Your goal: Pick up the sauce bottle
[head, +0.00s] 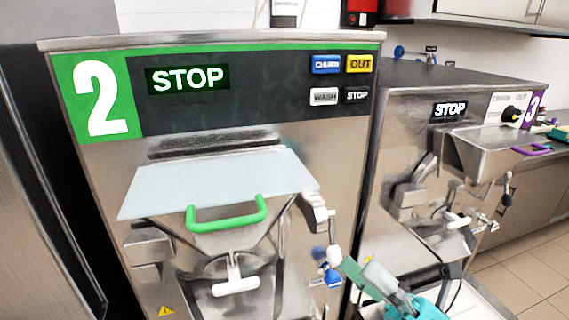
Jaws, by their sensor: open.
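I cannot make out a sauce bottle for certain. A pale, roughly cylindrical object (381,276) lies tilted among teal items at the lower right; I cannot tell what it is. A small blue-and-white item (328,266) shows by the right front of the freezer marked 2; its nature is unclear too.
The freezer marked 2 (250,110) fills the middle, with a green-handled lid (228,213) on its chute. The freezer marked 3 (420,110) stands to the right. A white tray (485,303) is at the lower right. Tiled floor (530,275) shows beyond.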

